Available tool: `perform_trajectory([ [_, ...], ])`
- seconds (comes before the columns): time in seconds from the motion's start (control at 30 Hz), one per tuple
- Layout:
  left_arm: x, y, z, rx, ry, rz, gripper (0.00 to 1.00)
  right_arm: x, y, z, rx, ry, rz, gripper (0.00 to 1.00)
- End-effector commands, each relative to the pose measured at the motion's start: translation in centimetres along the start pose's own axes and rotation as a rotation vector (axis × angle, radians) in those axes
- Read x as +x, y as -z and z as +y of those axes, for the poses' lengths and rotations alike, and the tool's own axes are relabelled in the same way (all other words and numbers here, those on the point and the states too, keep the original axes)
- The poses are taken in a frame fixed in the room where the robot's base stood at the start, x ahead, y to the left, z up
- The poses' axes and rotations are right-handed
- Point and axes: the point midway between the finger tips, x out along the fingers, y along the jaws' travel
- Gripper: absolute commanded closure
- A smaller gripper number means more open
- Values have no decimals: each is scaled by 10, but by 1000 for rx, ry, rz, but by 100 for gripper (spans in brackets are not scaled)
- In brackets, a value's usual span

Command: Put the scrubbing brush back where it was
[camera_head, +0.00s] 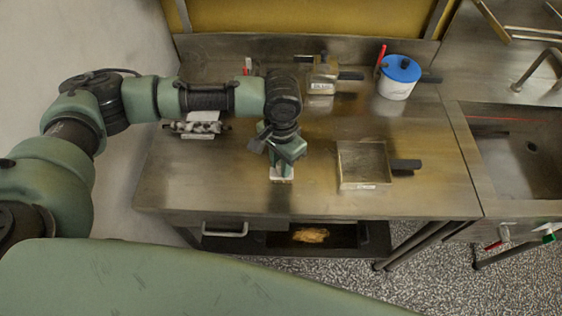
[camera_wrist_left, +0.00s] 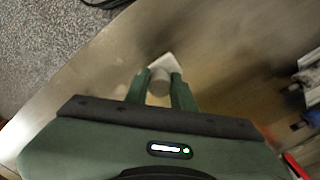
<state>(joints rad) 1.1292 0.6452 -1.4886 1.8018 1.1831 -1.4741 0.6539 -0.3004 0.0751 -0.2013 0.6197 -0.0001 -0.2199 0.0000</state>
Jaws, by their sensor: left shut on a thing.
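My left gripper (camera_head: 283,160) points down over the front middle of the steel table. It is shut on a small pale block, which I take to be the scrubbing brush (camera_head: 281,174). In the left wrist view the fingers (camera_wrist_left: 158,92) stand on both sides of a rounded grey part, and the brush's whitish flat end (camera_wrist_left: 163,62) shows beyond them. The gripper hides most of the brush. I cannot tell whether it touches the table. My right gripper is not in view.
On the steel table (camera_head: 235,190), a shallow tray (camera_head: 362,183) with a dark handle lies to the right. Behind are a metal container (camera_head: 322,80) and a white pot with a blue lid (camera_head: 401,70). A black-and-white item (camera_head: 198,128) lies left. A sink (camera_head: 515,150) is far right.

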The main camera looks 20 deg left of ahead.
Motion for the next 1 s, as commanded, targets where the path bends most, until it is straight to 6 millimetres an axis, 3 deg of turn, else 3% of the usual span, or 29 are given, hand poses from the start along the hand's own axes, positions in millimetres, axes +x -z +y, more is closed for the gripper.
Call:
perform_trajectory([
  [0.13, 2, 0, 0, -1, -1, 0, 100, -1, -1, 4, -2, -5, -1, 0],
  [0.17, 2, 0, 0, 0, 0, 1, 67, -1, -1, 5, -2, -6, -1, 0],
  [0.2, 2, 0, 0, 0, 0, 1, 56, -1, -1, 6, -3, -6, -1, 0],
  [0.23, 2, 0, 0, 0, 0, 1, 54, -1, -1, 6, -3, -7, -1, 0],
  [0.63, -5, 1, 0, 0, 0, 3, 54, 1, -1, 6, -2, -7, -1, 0],
  [0.77, -24, 1, 0, -1, -1, 5, 54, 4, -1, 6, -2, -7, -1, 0],
  [1.0, -77, 2, 0, -1, 0, 6, 54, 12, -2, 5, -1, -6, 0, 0],
])
